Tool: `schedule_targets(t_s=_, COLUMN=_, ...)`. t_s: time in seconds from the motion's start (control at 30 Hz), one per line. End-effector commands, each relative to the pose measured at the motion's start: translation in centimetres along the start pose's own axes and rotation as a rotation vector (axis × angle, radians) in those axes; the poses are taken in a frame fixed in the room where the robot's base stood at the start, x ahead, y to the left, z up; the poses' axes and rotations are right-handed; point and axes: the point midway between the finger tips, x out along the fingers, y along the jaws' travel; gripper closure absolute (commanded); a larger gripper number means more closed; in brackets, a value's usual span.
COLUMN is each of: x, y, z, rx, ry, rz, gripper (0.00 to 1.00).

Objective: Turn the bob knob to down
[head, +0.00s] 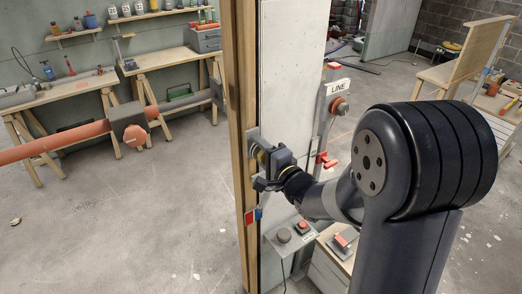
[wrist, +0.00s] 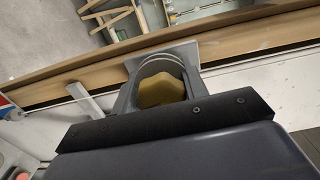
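My gripper (head: 264,158) is at the edge of the white panel, beside the wooden post. It is right in front of a grey plate (head: 253,136) fixed there. A yellow part (head: 261,156), perhaps the bob knob, shows between the gripper and the plate. In the wrist view the yellow part (wrist: 161,91) sits inside a grey rounded surround, just beyond the dark bar of my gripper. The fingertips are hidden, so I cannot tell whether they grip it. No label for the knob's positions is readable.
The wooden post (head: 239,100) and white panel (head: 290,70) stand close to my gripper. A LINE sign (head: 340,88) hangs above a red round knob (head: 338,107) and a red handle (head: 325,160). A grey button box (head: 290,235) is below. Open floor lies left.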

Motion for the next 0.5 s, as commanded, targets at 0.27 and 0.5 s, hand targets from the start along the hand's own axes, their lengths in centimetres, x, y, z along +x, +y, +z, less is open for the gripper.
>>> schedule_targets(t_s=0.27, x=0.02, y=-0.07, z=0.00, rx=-0.001, ry=0.000, rz=-0.002, gripper=0.42)
schedule_targets(t_s=0.5, x=-0.26, y=-0.10, z=-0.04, rx=-0.002, ry=0.001, rz=-0.004, gripper=0.42)
